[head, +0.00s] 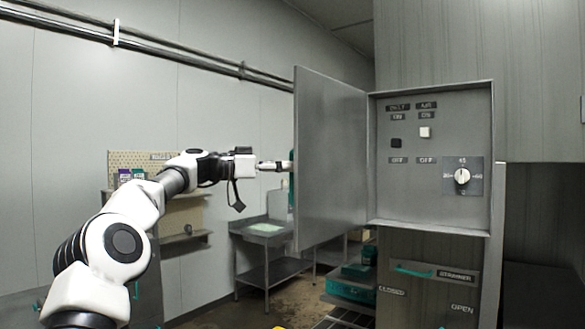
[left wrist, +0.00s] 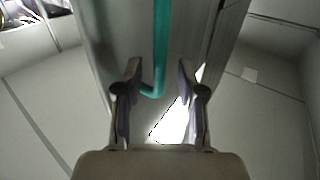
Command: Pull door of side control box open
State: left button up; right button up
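The side control box (head: 430,205) is at the right in the head view. Its grey door (head: 330,160) stands wide open, swung out from the box's left edge, so the switch panel inside is exposed. A teal handle (left wrist: 161,40) runs along the door's outer face in the left wrist view; in the head view only a sliver shows at the door's edge. My left gripper (head: 281,165) is at the door's free edge on the outer side. In the left wrist view its fingers (left wrist: 158,70) are apart, with the handle's bent end between them; contact cannot be told. My right gripper is not in view.
Inside the box are a black switch (head: 396,143), a white switch (head: 425,132) and a rotary dial (head: 462,176). A metal table (head: 265,233) stands behind the door. A teal drawer-like handle (head: 412,271) and teal bins (head: 350,290) are below the box.

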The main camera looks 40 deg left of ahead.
pick_arm(q)
jog(key=v, duration=0.9)
jog(key=shift+s, duration=0.25)
jog(key=shift+a+f, duration=0.1)
jog(key=shift+a, duration=0.05)
jog(key=shift+s+a, duration=0.1)
